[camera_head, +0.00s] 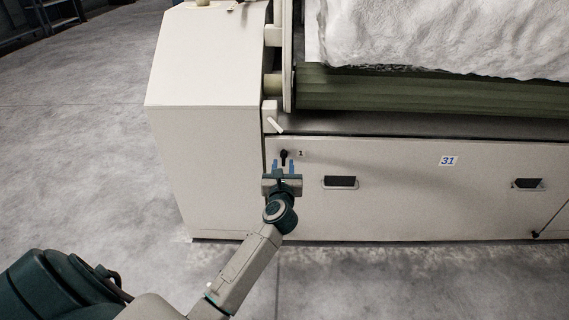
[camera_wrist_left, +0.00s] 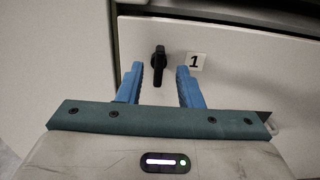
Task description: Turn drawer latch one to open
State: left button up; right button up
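Drawer latch one is a small black handle (camera_head: 284,155) at the top left of the cream drawer front (camera_head: 390,185), beside a label marked 1 (camera_head: 301,153). In the left wrist view the latch (camera_wrist_left: 159,64) hangs roughly vertical, with its label (camera_wrist_left: 196,62) to its right. My left gripper (camera_head: 284,165) is open, with blue fingers pointing at the latch. In the wrist view its fingertips (camera_wrist_left: 160,72) stand on either side of the latch, with gaps to both. I cannot tell how far short of it they are. My right gripper is not in view.
The drawer has two dark recessed pulls (camera_head: 340,183) and a label marked 31 (camera_head: 448,160). A cream machine housing (camera_head: 205,110) stands to the left. White fibre (camera_head: 450,35) lies above a green roller (camera_head: 430,92).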

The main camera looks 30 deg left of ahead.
aim_at(284, 157)
pick_arm(q)
jog(key=shift+b+x, duration=0.3)
jog(key=shift+x, duration=1.35)
grip_shut()
